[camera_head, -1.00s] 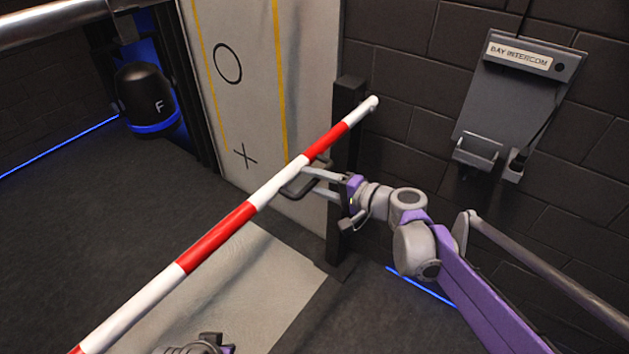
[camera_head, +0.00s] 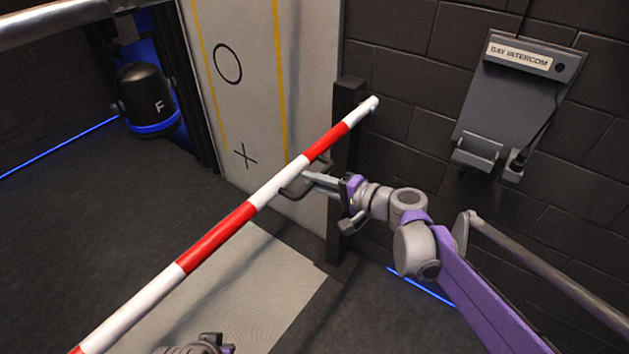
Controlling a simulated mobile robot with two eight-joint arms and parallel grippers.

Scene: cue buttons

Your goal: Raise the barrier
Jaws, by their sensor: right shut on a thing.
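The barrier is a red-and-white striped bar (camera_head: 220,240) that runs from the bottom left up to a dark post (camera_head: 347,150) near the wall. A dark handle (camera_head: 293,192) is fixed to the bar, on the side towards my right arm. My right gripper (camera_head: 310,183) comes in from the right and is shut on the handle, just beside a white stripe. The fingertips partly overlap the handle.
A grey intercom panel (camera_head: 515,105) hangs on the dark brick wall at the right. A black, domed unit marked F (camera_head: 145,95) is at the upper left. A pale panel (camera_head: 240,110) with a circle and a cross stands behind the bar. The dark floor at left looks clear.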

